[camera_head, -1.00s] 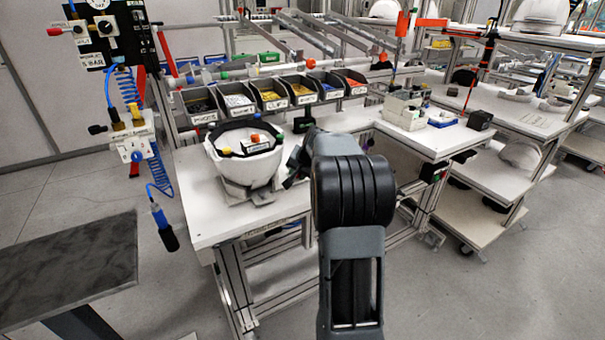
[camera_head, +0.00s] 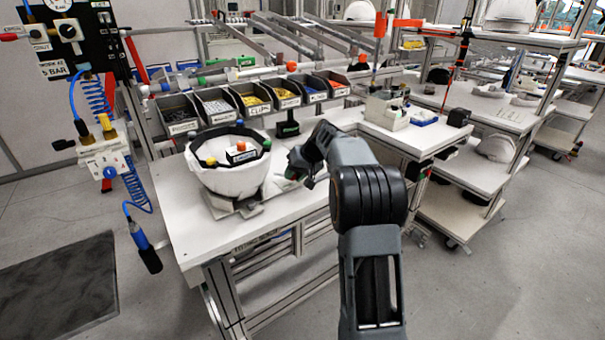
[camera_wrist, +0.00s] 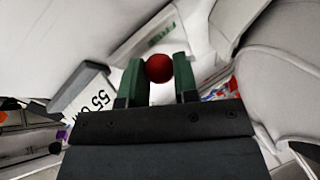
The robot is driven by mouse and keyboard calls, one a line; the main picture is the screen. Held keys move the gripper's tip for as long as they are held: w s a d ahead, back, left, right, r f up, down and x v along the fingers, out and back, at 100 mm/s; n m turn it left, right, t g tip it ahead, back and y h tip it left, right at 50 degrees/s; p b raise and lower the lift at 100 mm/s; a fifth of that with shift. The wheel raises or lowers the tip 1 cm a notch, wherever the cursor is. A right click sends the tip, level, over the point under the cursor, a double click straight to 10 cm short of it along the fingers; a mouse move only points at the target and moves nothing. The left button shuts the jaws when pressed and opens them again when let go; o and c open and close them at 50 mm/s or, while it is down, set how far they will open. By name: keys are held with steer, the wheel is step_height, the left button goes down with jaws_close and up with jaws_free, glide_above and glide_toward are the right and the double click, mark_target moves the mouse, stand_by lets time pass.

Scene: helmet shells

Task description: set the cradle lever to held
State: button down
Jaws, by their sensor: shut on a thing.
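The white helmet shell (camera_head: 225,178) sits in the grey cradle (camera_head: 250,208) on the near bench. My gripper (camera_head: 293,176) is low at the right side of the cradle in the head view. In the wrist view, the green fingertips of my gripper (camera_wrist: 158,72) are shut on the red ball knob (camera_wrist: 158,68) of the cradle lever. Green lettering that looks like "FREE" (camera_wrist: 163,33) is on the pale surface just beyond the knob. The lever's rod is hidden behind the knob and fingers, and its setting cannot be read.
A row of small parts bins (camera_head: 258,97) stands behind the shell. A blue coiled hose (camera_head: 137,190) hangs at the left. A bench with a blue tray (camera_head: 424,118) is at the right. The bench top (camera_head: 200,245) in front of the cradle is clear.

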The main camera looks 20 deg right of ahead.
steer(key=shift+f, duration=0.1)
steer(key=c, duration=0.9)
jaws_free()
steer(key=shift+o, duration=0.2)
steer(key=shift+d, duration=0.15)
